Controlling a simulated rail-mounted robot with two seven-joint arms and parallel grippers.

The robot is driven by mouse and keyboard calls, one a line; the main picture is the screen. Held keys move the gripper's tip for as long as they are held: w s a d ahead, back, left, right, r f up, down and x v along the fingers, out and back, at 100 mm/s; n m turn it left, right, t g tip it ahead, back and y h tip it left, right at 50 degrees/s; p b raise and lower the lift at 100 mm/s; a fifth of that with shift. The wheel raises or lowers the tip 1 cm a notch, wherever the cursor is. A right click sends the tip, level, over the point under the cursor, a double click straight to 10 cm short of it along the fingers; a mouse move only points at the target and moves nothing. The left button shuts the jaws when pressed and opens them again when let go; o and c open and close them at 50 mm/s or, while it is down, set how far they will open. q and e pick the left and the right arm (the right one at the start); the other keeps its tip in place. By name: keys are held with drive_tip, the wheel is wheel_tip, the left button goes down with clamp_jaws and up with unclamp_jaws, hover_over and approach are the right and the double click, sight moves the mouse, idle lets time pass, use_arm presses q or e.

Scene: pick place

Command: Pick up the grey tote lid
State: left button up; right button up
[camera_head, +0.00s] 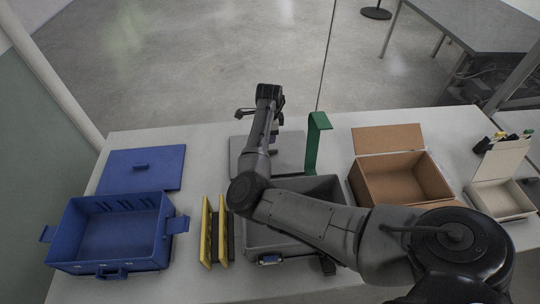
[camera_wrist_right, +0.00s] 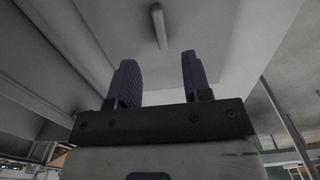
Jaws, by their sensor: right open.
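The grey tote lid (camera_head: 292,165) lies flat at the back of the table, behind the grey tote (camera_head: 330,187). My right arm crosses in front of both and hides part of them. My right gripper (camera_wrist_right: 156,75) is open and empty in the right wrist view, with its two dark fingers apart against the ceiling. In the head view the hand end of the right arm is above the back edge of the table, near the lid, and its fingers are hard to make out. The lid is not visible in the right wrist view. My left gripper is not in view.
A green bracket (camera_head: 313,145) stands upright at the lid's right. Yellow panels (camera_head: 207,232) stand left of the tote. A blue crate (camera_head: 110,262) and blue lid (camera_head: 115,172) are at left. An open cardboard box (camera_head: 372,139) and a beige box (camera_head: 502,200) are at right.

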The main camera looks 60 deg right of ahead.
drive_tip(key=shift+f, duration=1.45)
drive_tip(key=shift+s+d+f+b, duration=0.1)
drive_tip(key=shift+f+b, duration=0.45)
drive_tip(key=shift+f, duration=0.2)
drive_tip(key=shift+s+f+b, duration=0.15)
drive_tip(key=shift+f+b, duration=0.45)
drive_tip(key=shift+f, duration=1.3)
drive_tip(key=shift+c, duration=0.3)
drive_tip(key=c, duration=0.4)
clamp_jaws()
drive_tip(key=shift+r, duration=0.1)
